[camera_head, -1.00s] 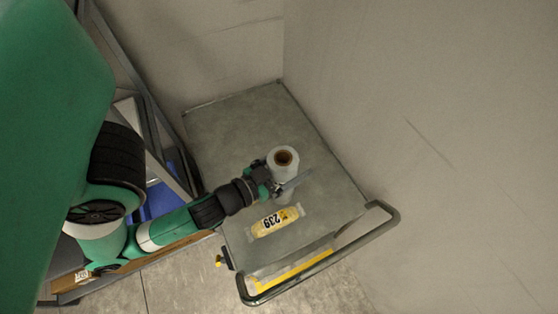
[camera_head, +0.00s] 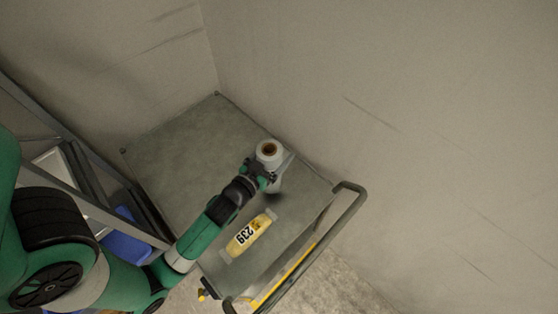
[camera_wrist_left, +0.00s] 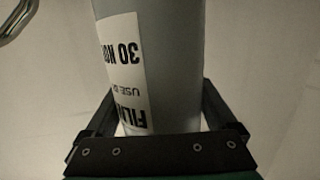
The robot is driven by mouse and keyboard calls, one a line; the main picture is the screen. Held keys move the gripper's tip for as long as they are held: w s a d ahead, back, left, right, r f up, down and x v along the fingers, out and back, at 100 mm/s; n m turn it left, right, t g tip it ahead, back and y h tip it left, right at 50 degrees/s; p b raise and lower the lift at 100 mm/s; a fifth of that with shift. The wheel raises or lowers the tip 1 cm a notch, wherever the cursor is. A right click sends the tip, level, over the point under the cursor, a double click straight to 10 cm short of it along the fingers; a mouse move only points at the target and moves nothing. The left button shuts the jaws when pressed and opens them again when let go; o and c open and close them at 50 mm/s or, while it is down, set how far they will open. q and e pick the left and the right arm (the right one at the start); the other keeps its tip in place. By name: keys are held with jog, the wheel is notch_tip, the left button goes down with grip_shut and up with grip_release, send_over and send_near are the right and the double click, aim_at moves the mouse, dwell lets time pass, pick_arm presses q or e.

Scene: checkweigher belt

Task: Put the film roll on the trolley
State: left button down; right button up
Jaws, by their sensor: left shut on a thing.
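The film roll (camera_head: 270,150) is a pale upright cylinder with a brown core, held over the trolley deck. My left gripper (camera_head: 268,174) is shut on it. In the left wrist view the film roll (camera_wrist_left: 165,60) stands between the fingers of my left gripper (camera_wrist_left: 160,125), with a white printed label facing the camera. The trolley (camera_head: 180,150) is a flat grey deck with a tubular handle at its near right end. Whether the roll's base touches the deck is hidden. My right gripper is in no view.
The trolley handle (camera_head: 345,210) rises at the right. A grey metal frame (camera_head: 50,125) and a blue bin (camera_head: 125,240) are at the left. Walls stand close behind and right; the deck's far left is clear.

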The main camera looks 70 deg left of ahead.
pick_arm(q)
jog(key=shift+w+a+f+b, duration=0.15)
jog(key=shift+w+f+b, duration=0.15)
jog(key=shift+f, duration=0.5)
jog(key=shift+w+a+f+b, duration=0.15)
jog(key=shift+f+b, duration=0.25)
jog(key=shift+f, duration=0.4)
jog(key=shift+w+a+f+b, duration=0.1)
jog(key=shift+w+f+b, duration=0.25)
jog(key=shift+f, duration=0.45)
jog(key=shift+f, duration=0.2)
grip_release()
jog(key=shift+f, duration=0.1)
